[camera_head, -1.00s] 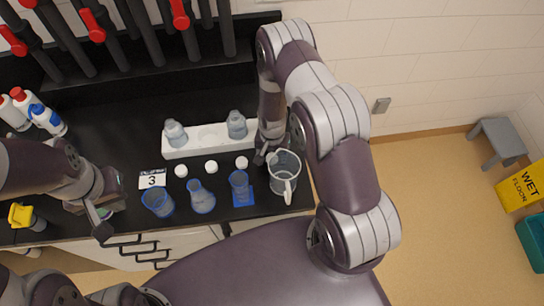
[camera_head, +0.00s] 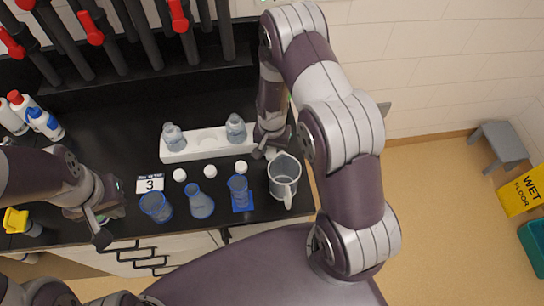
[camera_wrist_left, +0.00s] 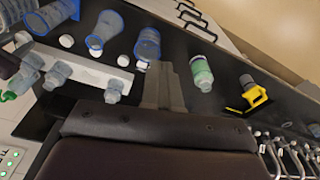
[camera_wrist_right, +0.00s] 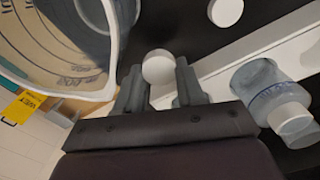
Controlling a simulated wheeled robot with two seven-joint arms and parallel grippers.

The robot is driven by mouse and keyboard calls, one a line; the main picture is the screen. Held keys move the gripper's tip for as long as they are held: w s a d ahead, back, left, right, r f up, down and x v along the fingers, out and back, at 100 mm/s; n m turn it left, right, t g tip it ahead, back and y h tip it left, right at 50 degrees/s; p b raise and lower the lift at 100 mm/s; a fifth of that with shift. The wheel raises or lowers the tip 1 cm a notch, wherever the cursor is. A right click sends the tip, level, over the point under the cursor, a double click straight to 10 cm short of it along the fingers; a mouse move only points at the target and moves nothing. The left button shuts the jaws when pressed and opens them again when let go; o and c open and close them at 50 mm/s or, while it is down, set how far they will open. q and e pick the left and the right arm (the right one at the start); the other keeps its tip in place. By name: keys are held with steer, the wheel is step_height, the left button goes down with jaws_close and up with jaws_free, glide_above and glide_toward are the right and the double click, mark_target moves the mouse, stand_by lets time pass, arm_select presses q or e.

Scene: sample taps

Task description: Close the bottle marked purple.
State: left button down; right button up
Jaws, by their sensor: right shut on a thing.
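Two clear bottles stand in a white rack, a left one (camera_head: 174,138) and a right one (camera_head: 236,129). No purple mark can be made out on either. My right gripper (camera_wrist_right: 158,88) is shut on a white cap (camera_wrist_right: 158,67), just right of the rack's end and behind the pitcher in the head view. The right wrist view shows one bottle (camera_wrist_right: 268,92) to the right of the gripper. Three more white caps (camera_head: 179,175) (camera_head: 210,171) (camera_head: 241,167) lie in front of the rack. My left gripper (camera_wrist_left: 165,85) looks shut and empty, over the left front of the counter.
A clear pitcher (camera_head: 284,178) stands close to my right gripper. Blue-tinted glassware (camera_head: 201,204) lines the front edge, with a card marked 3 (camera_head: 150,184) behind it. The rack (camera_head: 208,142) has bare room between its bottles.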

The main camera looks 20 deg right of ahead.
mark_target(272, 152)
steer(key=shift+r+b, duration=0.45)
steer(key=shift+r, duration=1.95)
